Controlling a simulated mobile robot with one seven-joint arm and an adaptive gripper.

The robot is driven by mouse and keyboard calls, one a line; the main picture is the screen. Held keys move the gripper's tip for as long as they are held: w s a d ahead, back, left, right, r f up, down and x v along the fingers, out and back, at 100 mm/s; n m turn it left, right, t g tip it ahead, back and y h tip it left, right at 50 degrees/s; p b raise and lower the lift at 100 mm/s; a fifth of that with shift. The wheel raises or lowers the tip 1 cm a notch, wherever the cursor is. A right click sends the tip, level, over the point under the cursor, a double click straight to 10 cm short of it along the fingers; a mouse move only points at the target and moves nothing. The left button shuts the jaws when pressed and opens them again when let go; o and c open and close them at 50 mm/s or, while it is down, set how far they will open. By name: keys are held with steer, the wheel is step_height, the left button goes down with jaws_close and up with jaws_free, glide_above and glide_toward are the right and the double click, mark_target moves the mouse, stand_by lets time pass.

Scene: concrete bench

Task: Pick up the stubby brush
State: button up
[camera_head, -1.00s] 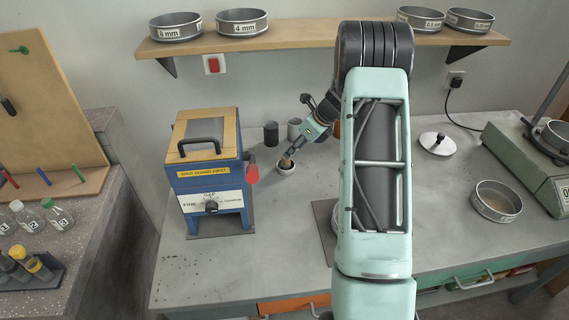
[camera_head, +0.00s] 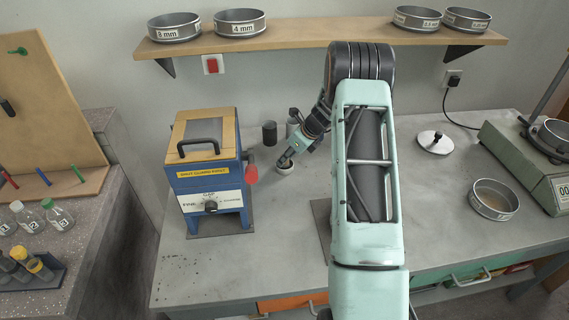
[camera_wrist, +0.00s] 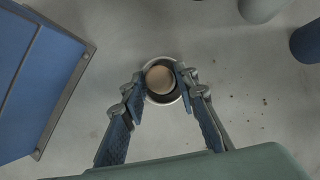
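The stubby brush (camera_wrist: 160,79) shows in the wrist view as a round tan end seen from above, standing in a small round metal cup (camera_wrist: 163,99). The cup (camera_head: 285,170) also shows in the head view, on the bench right of the blue machine. My gripper (camera_head: 288,157) points down over the cup there. In the wrist view my gripper (camera_wrist: 158,77) is open, with one finger on each side of the brush. I see a gap between the fingers and the tan end. The lower part of the brush is hidden in the cup.
The blue machine (camera_head: 209,170) with its red knob stands close to the left of my gripper. A dark cylinder (camera_head: 270,133) and a grey one (camera_head: 292,122) stand behind. A lid (camera_head: 435,143) and a pan (camera_head: 493,200) lie to the right. The bench front is clear.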

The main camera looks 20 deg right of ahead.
jaws_close()
steer(key=shift+r, duration=0.5)
step_height(320, 180, up, 2)
steer(key=shift+r, duration=0.25)
steer(key=s+r+b, duration=0.2)
steer(key=s+r, duration=0.7)
steer(key=s, duration=0.5)
steer(key=shift+a+r, duration=0.25)
steer(key=shift+r, duration=0.05)
